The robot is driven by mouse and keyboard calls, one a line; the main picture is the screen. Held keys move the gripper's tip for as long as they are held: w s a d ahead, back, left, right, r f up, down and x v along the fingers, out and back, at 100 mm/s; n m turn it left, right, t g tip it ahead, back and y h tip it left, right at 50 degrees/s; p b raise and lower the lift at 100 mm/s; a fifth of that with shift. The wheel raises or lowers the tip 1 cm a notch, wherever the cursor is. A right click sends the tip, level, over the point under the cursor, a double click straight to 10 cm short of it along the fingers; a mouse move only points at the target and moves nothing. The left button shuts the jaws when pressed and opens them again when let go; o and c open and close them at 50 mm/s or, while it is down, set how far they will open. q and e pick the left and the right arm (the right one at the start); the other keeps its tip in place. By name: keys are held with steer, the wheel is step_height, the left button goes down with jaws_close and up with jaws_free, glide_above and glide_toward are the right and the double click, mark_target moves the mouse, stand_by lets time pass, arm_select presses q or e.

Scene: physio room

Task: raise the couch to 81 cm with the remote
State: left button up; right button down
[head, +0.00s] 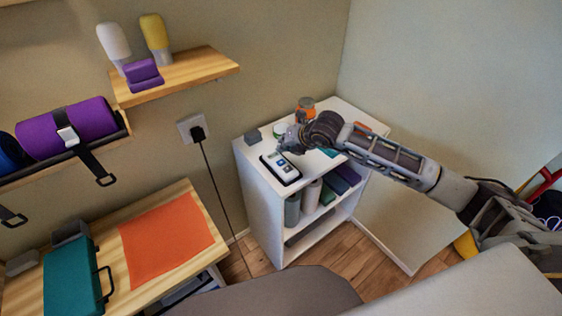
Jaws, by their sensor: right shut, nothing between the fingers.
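The remote (281,168) is a dark handset with a pale face and a small bluish screen. It lies on top of the white shelf unit (258,190), near its front left edge. My right gripper (285,144) is at the end of the arm coming in from the right. It is shut and empty, just above or behind the far end of the remote; I cannot tell whether it touches. The couch (270,292) appears to be the grey padded surface along the bottom edge, only partly in view. The screen's figures are too small to read. My left gripper is not in view.
A wooden table (178,191) with a teal case (72,280) is at left. A cable hangs from the wall socket (192,128).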

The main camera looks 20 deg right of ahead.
steer(key=shift+r, duration=0.75)
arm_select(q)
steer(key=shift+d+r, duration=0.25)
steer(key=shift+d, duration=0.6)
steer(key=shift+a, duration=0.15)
